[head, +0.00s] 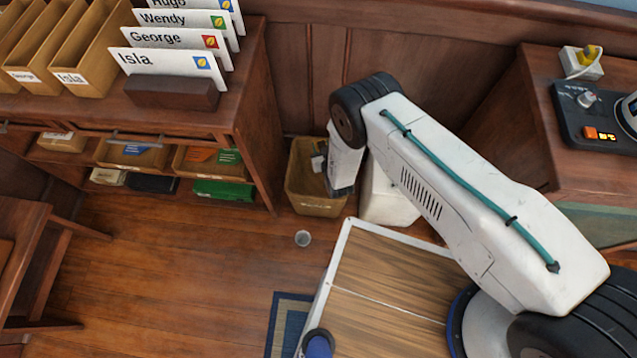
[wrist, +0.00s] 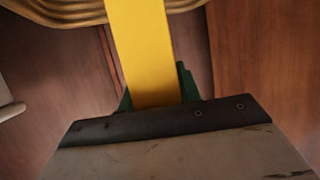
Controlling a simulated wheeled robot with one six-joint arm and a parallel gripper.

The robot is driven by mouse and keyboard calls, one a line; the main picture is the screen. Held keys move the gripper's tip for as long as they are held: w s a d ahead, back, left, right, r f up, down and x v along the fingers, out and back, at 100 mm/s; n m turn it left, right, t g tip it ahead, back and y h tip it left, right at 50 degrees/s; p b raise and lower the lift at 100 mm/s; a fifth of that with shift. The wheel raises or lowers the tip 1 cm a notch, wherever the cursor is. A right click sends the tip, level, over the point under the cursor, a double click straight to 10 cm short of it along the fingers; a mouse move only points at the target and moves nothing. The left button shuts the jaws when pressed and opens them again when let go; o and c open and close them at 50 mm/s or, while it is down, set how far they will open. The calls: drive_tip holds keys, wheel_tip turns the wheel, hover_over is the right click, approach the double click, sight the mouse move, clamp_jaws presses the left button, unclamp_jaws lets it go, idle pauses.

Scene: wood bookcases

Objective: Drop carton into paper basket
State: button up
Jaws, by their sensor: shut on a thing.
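The tan paper basket (head: 312,203) stands on the floor between the left bookcase and a white bin, with a label low on its front. My gripper is hidden behind my arm in the head view, with the arm's end over the basket. In the wrist view my gripper (wrist: 158,98) has dark green fingers shut on a yellow carton (wrist: 142,50). Only one long flat yellow face of the carton shows, running to the top edge. A tan rim (wrist: 60,12), which looks like the basket's, shows beyond it at the top.
A white bin (head: 388,205) stands right of the basket. A small grey cup (head: 303,238) lies on the floor in front. A wooden bookcase (head: 255,90) with name cards and trays stands left, a cabinet (head: 510,150) with a control box right. Wood floor (head: 180,270) is open at lower left.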

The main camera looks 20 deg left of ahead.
drive_tip(key=o, duration=1)
drive_tip(key=v, duration=0.7)
drive_tip(key=shift+s+d, duration=0.25)
drive_tip(key=shift+s, duration=0.05)
